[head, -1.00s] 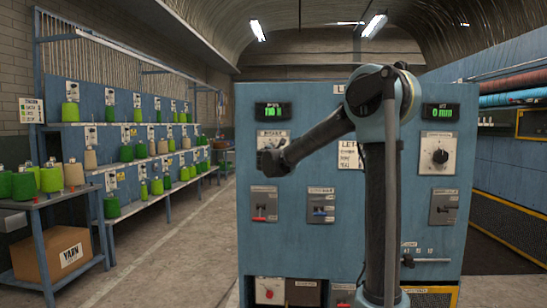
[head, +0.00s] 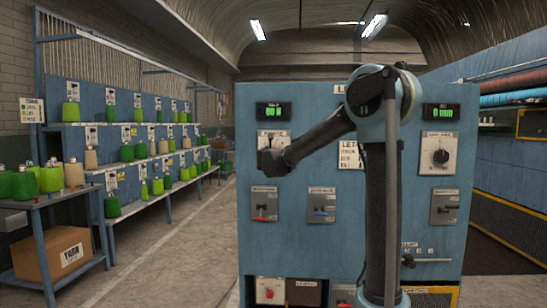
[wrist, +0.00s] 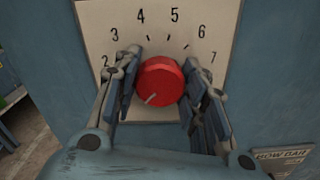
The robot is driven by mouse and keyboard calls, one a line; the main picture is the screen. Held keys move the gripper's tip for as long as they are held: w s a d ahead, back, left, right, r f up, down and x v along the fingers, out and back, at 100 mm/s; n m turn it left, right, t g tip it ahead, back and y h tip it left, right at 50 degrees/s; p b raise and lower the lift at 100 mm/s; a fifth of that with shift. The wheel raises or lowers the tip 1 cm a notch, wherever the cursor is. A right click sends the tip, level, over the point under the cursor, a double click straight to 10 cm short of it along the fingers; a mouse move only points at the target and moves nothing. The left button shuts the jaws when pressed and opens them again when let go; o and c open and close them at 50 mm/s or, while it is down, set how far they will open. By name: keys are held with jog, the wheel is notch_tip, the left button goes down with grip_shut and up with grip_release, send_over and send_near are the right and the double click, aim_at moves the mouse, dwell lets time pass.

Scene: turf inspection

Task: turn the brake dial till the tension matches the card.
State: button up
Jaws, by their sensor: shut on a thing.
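The red brake dial (wrist: 161,80) sits on a white scale plate (wrist: 185,18) numbered 2 to 7 in the wrist view. Its pale pointer line points to the lower left. My gripper (wrist: 160,72) is shut on the dial, one finger on each side. In the head view my gripper (head: 270,160) covers the dial and part of its plate. The green tension readout (head: 275,111) above it seems to show a two-digit number, too small to be sure of. A white card (head: 349,155) with small lettering is partly behind my arm and unreadable.
The blue panel (head: 300,240) also has a second readout (head: 441,114) showing 0 mm, a black dial (head: 440,156) and several levers. A lettered sheet (head: 31,110) hangs far left. Yarn shelves and a box (head: 60,258) stand left, with clear floor between.

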jog(key=shift+d, duration=0.1)
dwell(0.4)
jog(key=o, duration=1.1)
jog(key=shift+c, duration=0.2)
jog(key=s, duration=1.1)
jog(key=shift+s+a, duration=0.25)
jog(key=shift+s, duration=0.15)
jog(key=shift+f, duration=0.1)
